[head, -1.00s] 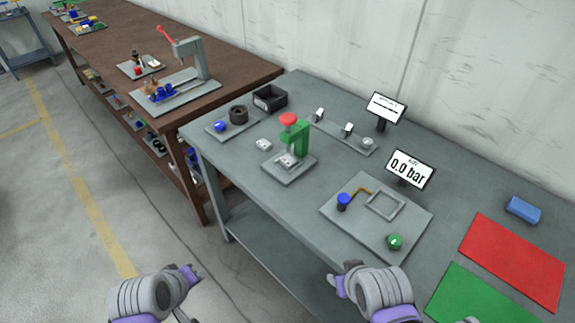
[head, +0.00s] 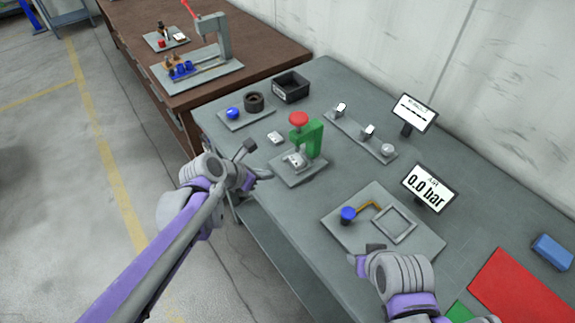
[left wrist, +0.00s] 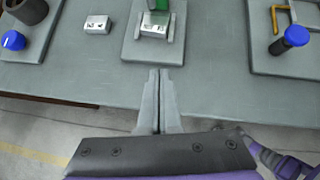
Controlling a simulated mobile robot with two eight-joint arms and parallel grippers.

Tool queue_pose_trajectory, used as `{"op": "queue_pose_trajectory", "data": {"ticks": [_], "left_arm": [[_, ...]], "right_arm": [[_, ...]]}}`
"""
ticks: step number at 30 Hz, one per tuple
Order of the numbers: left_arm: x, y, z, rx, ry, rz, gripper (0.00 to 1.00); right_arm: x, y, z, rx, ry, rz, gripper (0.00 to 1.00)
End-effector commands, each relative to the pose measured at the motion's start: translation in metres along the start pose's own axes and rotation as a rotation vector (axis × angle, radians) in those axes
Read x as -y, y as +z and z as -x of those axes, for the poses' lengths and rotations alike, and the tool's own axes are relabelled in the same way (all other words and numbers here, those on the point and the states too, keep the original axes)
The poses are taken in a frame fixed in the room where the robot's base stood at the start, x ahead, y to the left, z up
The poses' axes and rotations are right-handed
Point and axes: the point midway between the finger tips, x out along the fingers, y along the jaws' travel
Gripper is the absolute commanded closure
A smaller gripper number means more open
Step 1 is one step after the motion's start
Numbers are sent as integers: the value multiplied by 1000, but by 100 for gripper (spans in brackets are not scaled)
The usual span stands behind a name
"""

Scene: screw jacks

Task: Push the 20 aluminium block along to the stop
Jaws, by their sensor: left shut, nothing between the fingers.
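A small silver block (head: 275,137) lies on the bench left of the green press (head: 313,138); it also shows in the left wrist view (left wrist: 97,25). Another silver block (head: 296,159) sits on the press's base plate, also in the left wrist view (left wrist: 155,23). Their markings are too small to read, so I cannot tell which is the 20 block or pick out the stop. My left gripper (left wrist: 160,73) is shut and empty in front of the press plate, apart from both blocks; it also shows in the head view (head: 266,177). My right gripper (head: 357,259) is by the air plate, its fingers unclear.
A plate (head: 246,119) with a blue knob and dark ring, and a black bin (head: 290,87), stand at the back left. A rail plate (head: 357,140) with metal fittings lies behind the press. The air plate (head: 420,238) and two display signs stand to the right.

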Motion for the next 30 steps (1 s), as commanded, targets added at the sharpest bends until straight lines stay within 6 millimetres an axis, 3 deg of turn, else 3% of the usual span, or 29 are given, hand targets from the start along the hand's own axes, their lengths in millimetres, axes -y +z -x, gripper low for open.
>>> {"op": "queue_pose_trajectory", "data": {"ticks": [9,16,30], "left_arm": [[0,1,-66,1,-1,-3,100],[0,25,-84,1,0,-3,100],[0,29,-90,0,1,-3,100]], "right_arm": [[0,2,-2,1,0,0,50],[0,-6,6,-6,0,0,50],[0,-6,6,-6,0,0,50]]}}
